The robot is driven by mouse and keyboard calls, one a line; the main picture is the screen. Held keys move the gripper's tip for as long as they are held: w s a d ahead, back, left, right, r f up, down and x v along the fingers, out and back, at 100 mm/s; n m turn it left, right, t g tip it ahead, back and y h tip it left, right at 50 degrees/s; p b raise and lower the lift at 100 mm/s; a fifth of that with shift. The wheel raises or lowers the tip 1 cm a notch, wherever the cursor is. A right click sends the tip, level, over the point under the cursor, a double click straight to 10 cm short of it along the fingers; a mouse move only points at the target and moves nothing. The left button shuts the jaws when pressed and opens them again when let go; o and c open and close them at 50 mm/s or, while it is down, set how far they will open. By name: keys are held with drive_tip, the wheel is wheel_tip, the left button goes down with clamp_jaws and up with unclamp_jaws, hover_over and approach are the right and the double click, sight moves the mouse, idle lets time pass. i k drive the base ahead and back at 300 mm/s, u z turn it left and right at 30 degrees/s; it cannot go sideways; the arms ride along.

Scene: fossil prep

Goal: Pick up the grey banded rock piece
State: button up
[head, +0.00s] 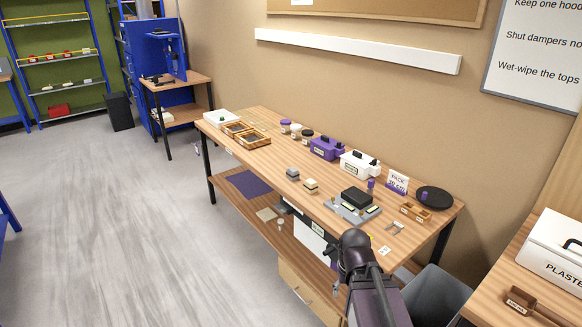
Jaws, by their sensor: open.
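A small grey block-like rock piece (292,174) with a paler band sits on the long wooden workbench (265,158), near its front edge at mid-length. A tan piece with a darker band (310,187) lies just right of it, slightly apart. The bands are small and hard to make out. My dark arm rises from the bottom of the head view, in front of the bench and right of both pieces. I cannot make out my gripper's fingers. Nothing touches the grey piece.
Behind the pieces stand a purple box (326,150) and a white box (358,166). To the right are a grey tray (340,208) with a black block, a small sign (397,182) and a black disc (434,198). Wooden trays (254,138) lie left. Bench around the pieces is clear.

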sight(292, 173)
drive_tip(key=u, duration=0.5)
drive_tip(key=i, duration=1.6)
drive_tip(key=z, duration=0.5)
